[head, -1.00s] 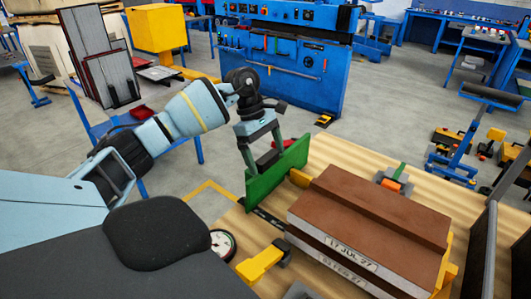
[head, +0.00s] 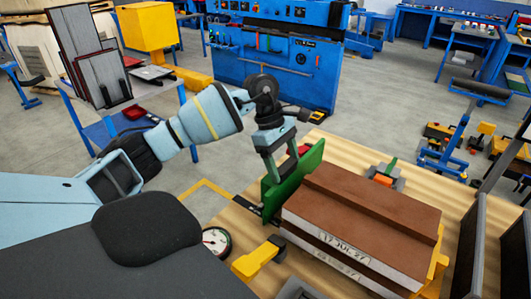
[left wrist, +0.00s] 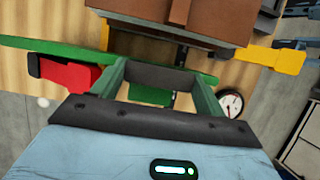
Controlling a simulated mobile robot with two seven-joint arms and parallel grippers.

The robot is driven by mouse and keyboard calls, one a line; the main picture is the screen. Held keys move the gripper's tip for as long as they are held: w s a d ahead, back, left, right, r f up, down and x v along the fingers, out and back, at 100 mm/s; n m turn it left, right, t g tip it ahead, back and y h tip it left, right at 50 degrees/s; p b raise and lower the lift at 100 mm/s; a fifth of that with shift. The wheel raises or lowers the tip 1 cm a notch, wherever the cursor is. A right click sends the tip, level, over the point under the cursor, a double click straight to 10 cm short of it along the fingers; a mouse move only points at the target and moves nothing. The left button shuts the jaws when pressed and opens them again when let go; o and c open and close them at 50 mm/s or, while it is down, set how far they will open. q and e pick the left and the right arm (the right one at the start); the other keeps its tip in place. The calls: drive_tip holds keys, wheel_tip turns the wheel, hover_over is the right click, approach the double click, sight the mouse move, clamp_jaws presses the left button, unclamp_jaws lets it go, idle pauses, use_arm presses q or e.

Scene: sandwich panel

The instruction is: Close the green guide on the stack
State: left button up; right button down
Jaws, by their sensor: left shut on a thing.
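The green guide (head: 303,172) stands upright along the left side of the stack (head: 365,212) of brown-topped panels. In the head view only a narrow gap, if any, shows between the guide and the stack. My left gripper (head: 280,170) is on the guide's outer side, shut on it; the exact grip point is partly hidden. In the left wrist view the green guide (left wrist: 40,47) runs across behind my gripper fingers (left wrist: 160,88), with the stack (left wrist: 200,18) beyond it. A red part (left wrist: 65,74) sits at the guide. My right gripper is not in view.
A round dial gauge (head: 216,241) and a yellow clamp (head: 257,260) are at the bench's near left. An orange-and-grey fixture (head: 385,177) stands behind the stack. Dark upright panels (head: 468,245) stand at the right.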

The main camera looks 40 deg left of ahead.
use_arm(q)
drive_tip(key=shift+d, duration=0.5)
drive_tip(key=shift+a, duration=0.1)
drive_tip(key=o, duration=1.4)
drive_tip(key=shift+b+v, duration=0.35)
drive_tip(key=shift+v, duration=3.6)
